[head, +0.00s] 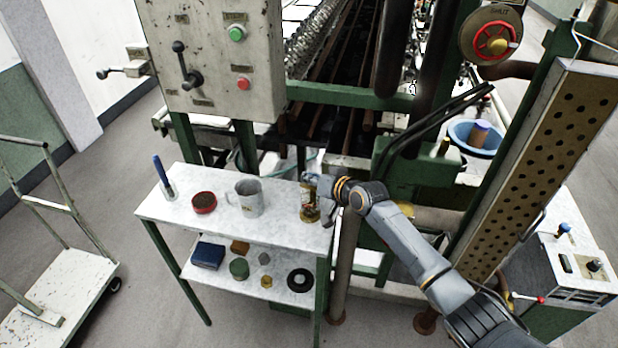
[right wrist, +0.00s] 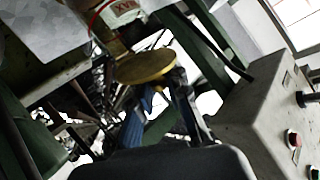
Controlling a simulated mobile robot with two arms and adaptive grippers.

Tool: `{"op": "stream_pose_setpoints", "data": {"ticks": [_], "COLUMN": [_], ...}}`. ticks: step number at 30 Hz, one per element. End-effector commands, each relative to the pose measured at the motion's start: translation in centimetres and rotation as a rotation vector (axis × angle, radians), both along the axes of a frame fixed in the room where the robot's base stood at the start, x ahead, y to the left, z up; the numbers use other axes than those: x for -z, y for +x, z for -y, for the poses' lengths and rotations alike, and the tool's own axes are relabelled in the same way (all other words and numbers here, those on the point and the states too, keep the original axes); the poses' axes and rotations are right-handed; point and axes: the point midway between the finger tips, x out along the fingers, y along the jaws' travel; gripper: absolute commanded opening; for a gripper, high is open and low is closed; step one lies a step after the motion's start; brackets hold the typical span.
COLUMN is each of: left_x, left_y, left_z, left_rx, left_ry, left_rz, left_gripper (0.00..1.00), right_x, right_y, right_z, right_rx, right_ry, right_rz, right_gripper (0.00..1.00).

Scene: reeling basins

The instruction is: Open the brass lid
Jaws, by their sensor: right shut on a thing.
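The brass lid (right wrist: 145,67) shows as a round yellow disc at the fingertips in the right wrist view. A labelled amber jar (head: 309,207) stands upright at the right end of the small white table, and part of its label shows in the wrist view (right wrist: 122,12). My right gripper (head: 314,184) is at the top of the jar. Its dark fingers (right wrist: 160,92) are shut on the lid's edge. Whether the lid still touches the jar rim is unclear, since the gripper hides the top in the head view. My left gripper is not in view.
A grey mug (head: 249,198), a red-rimmed dish (head: 204,203) and a blue-handled tool (head: 163,177) share the tabletop (head: 275,232). A control panel (head: 215,60) rises behind it. A green machine frame (head: 350,95) stands close behind the arm. A trolley (head: 65,290) is at left.

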Motion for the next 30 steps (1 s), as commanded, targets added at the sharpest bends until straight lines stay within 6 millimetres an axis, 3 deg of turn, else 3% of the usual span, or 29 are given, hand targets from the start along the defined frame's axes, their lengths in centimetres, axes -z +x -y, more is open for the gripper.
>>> {"op": "stream_pose_setpoints", "data": {"ticks": [12,13,15,17,30], "left_x": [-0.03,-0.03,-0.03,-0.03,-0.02], "left_y": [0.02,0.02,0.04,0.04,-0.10], "left_z": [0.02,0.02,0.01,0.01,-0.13], "left_rx": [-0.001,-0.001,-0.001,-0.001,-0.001], "left_ry": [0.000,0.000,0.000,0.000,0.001], "left_rz": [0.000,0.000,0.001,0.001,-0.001], "left_gripper": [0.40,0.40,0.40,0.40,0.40], "right_x": [0.38,0.39,0.37,0.30,-0.20], "right_y": [-0.08,-0.08,-0.07,-0.05,-0.55], "right_z": [0.21,0.22,0.22,0.19,0.49], "right_rx": [0.001,0.001,0.001,0.001,0.001], "right_ry": [-0.002,-0.002,-0.002,-0.001,0.001], "right_rz": [-0.018,-0.018,-0.018,-0.017,-0.011], "right_gripper": [0.00,0.14,0.28,0.35,0.35]}}
